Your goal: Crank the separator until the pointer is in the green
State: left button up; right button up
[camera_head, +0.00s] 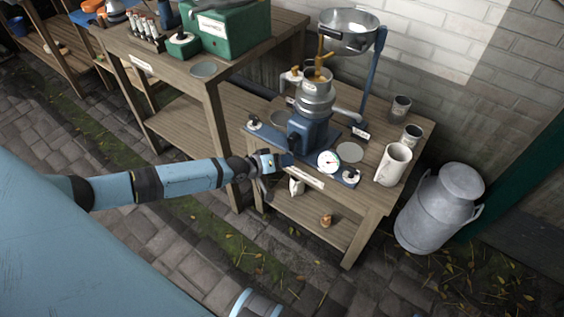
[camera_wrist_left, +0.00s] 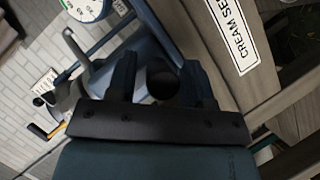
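The separator (camera_head: 309,128) stands on the wooden table with its blue base, metal body and supply bowl (camera_head: 347,32). Its round white dial (camera_head: 329,161) faces up at the base's front; it shows partly in the left wrist view (camera_wrist_left: 88,7), with some green on it. The pointer's reading is too small to tell. My left gripper (camera_head: 268,163) is at the separator's front left side. In the left wrist view its fingers (camera_wrist_left: 160,82) stand apart on either side of a dark round knob (camera_wrist_left: 162,77), with a narrow gap showing at left.
A white mug (camera_head: 393,165) and metal cups (camera_head: 411,135) stand at the table's right. A milk can (camera_head: 440,208) is on the paving to the right. A workbench (camera_head: 140,45) with a green box (camera_head: 228,28) stands at left.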

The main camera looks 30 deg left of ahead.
pick_arm(q)
jog(key=shift+o, duration=0.4)
jog(key=shift+s, duration=0.1)
jog(key=p+v, duration=0.5)
jog(key=v, duration=0.3)
dwell(0.4)
dwell(0.5)
